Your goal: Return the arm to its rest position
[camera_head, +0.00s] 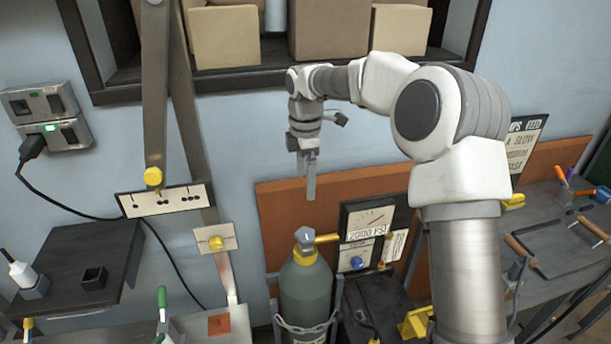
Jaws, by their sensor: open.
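My arm rises from the lower right and bends over to the left, with its gripper (309,176) hanging down near the middle of the view. The gripper points downward above the green gas cylinder (306,290) and looks empty. Its fingers are seen nearly edge-on, so the gap between them is hard to make out. The fingertips appear apart from the cylinder's grey valve top (304,236).
A shelf with cardboard boxes (330,28) is behind and above my arm. A dark side table (75,262) is at left, a tool bench (570,245) at right. Metal bars (155,90) rise at left.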

